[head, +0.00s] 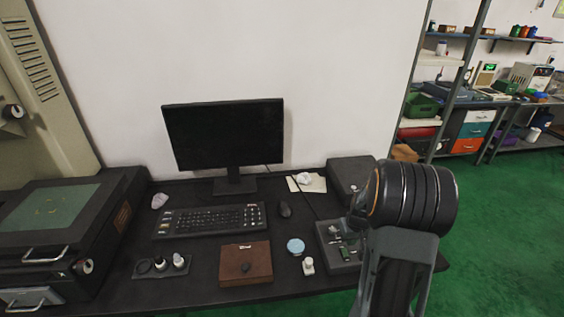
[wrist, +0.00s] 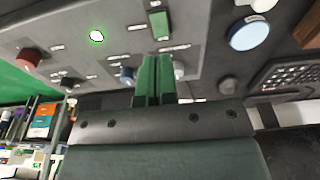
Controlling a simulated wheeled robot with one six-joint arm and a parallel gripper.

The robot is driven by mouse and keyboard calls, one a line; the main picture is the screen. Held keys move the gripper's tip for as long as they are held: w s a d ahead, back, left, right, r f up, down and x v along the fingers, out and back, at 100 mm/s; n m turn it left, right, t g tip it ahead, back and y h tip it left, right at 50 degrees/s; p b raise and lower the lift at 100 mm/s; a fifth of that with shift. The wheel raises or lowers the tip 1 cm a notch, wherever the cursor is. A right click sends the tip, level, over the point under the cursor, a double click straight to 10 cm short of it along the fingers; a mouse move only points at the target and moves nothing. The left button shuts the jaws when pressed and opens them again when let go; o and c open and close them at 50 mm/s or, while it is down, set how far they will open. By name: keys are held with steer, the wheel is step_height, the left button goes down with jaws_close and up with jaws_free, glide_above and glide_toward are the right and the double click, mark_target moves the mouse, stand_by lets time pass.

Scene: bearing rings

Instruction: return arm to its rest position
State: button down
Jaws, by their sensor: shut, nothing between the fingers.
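In the wrist view my gripper (wrist: 157,62) shows as two dark green fingers side by side, closed together with nothing between them. They point over the grey control box (wrist: 95,20) with its lit green button, red knob and switches. In the head view my arm rises at the right front of the black desk, its dark ribbed joint above the right part of the desk; the fingertips are hidden there. The control box (head: 336,262) sits partly behind my arm. A small dark tray (head: 147,274) at the left front holds a dark ring and small pale-topped cylinders.
A brown box (head: 247,276), a light blue disc (head: 296,246) and a small white item (head: 308,266) lie at the desk front. Behind are a keyboard (head: 210,220), mouse (head: 285,210) and monitor (head: 224,135). A black machine (head: 60,235) stands left. Green floor is open at right.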

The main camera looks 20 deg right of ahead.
steer(key=shift+s+a+f+m+g, duration=0.2)
steer(key=shift+s+a+m+g, duration=0.1)
steer(key=shift+s, duration=0.2)
steer(key=shift+s+a+f+m+g, duration=0.2)
steer(key=shift+s+a+m, duration=0.1)
steer(key=shift+s, duration=0.2)
steer(key=s+a+r+n+t, duration=0.1)
steer(key=s+a+r, duration=0.4)
steer(key=a+r, duration=0.4)
steer(key=s+a+r+n+t, duration=0.1)
steer(key=s+a+r, duration=0.4)
steer(key=a+r, duration=0.5)
steer(key=shift+a+n+t, duration=0.3)
steer(key=shift+n+t, duration=0.1)
steer(key=shift+t, duration=0.1)
